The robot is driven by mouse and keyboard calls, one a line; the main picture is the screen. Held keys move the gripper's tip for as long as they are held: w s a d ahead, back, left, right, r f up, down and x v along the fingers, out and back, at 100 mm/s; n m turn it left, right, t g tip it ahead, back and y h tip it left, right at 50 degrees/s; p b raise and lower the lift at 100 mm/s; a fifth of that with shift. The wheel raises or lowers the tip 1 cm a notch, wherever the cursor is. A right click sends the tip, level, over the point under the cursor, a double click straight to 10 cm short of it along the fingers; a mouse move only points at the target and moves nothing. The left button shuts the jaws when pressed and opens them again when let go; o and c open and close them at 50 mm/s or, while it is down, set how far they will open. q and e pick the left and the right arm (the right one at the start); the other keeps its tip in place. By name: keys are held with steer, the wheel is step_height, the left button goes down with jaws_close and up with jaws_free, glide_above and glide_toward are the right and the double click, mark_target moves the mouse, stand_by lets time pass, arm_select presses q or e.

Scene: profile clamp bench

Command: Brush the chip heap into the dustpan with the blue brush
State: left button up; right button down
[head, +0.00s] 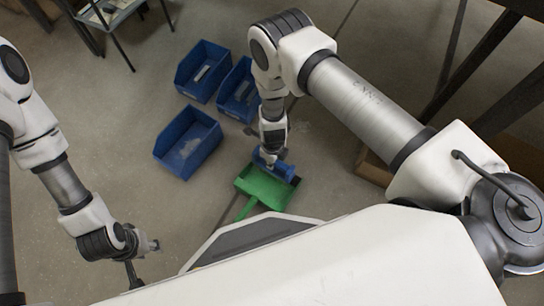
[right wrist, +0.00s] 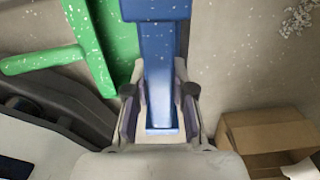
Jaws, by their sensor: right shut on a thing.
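My right gripper (head: 271,150) is shut on the handle of the blue brush (head: 282,171). In the right wrist view the gripper (right wrist: 160,118) has a finger on each side of the blue handle (right wrist: 159,75). The brush is over or beside the far right part of the green dustpan (head: 263,190); I cannot tell if they touch. The dustpan (right wrist: 122,45) is left of the brush in the wrist view. Pale chips (right wrist: 299,17) lie on the floor at that view's top right. My left gripper (head: 133,272) is low at the left, apart from these; its fingers are unclear.
Blue bins (head: 188,143) stand on the floor beyond the dustpan, to its left. An open cardboard box (right wrist: 268,140) lies to the right of the brush. A table with dark legs (head: 112,15) is at the top left. The floor at left is clear.

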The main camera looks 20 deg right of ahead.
step_height(320, 180, down, 3)
steer(key=shift+b, duration=0.8)
arm_select(q)
steer(key=shift+t, duration=0.4)
steer(key=w+f+b, duration=0.1)
steer(key=f+b, duration=0.5)
steer(key=f, duration=0.1)
steer(key=f+b, duration=0.6)
steer(key=f, duration=0.1)
steer(key=w+f+b, duration=0.1)
steer(key=f+b, duration=0.5)
steer(key=f, duration=0.1)
steer(key=shift+w+a+f, duration=0.15)
steer(key=shift+w+f, duration=0.15)
steer(key=shift+f, duration=0.1)
steer(key=shift+r, duration=0.35)
arm_select(e)
steer(key=w+d+f, duration=0.1)
steer(key=w+d, duration=2)
steer(key=d, duration=0.4)
steer(key=shift+w, duration=0.3)
steer(key=shift+f, duration=0.6)
